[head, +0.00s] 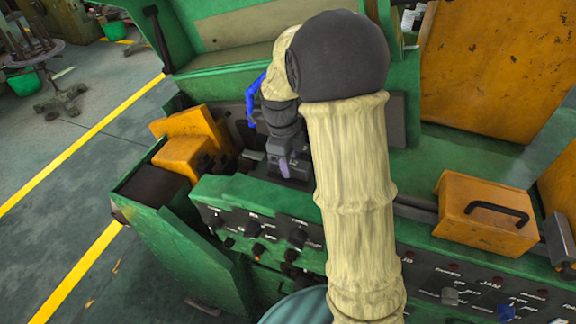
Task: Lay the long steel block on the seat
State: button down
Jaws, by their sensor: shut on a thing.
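My gripper (286,168) points down over the machine's recess, behind the green control panel. It is shut on a narrow grey piece (284,170), which I take for the long steel block. Only a small part of that piece shows, and its length and far end are hidden. My cream arm with its dark elbow stands in front and covers much of the middle of the view. I cannot make out the seat clearly among the dark parts around the gripper, nor whether the block touches anything below.
Orange housings (186,150) stand left of the gripper. The green control panel (225,200) with knobs runs in front. An orange box with a black handle (487,212) sits at right. A large orange panel (490,75) rises behind. Open floor (60,200) with yellow lines lies left.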

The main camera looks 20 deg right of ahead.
jog(key=shift+f, duration=0.9)
jog(key=shift+f, duration=0.15)
jog(key=c, duration=1)
grip_release()
jog(key=shift+c, duration=0.2)
jog(key=r, duration=0.4)
jog(key=r+b, duration=0.1)
jog(key=r, duration=0.3)
jog(key=w+a+r+b, duration=0.1)
jog(key=r, duration=0.3)
jog(key=shift+a+r, duration=0.1)
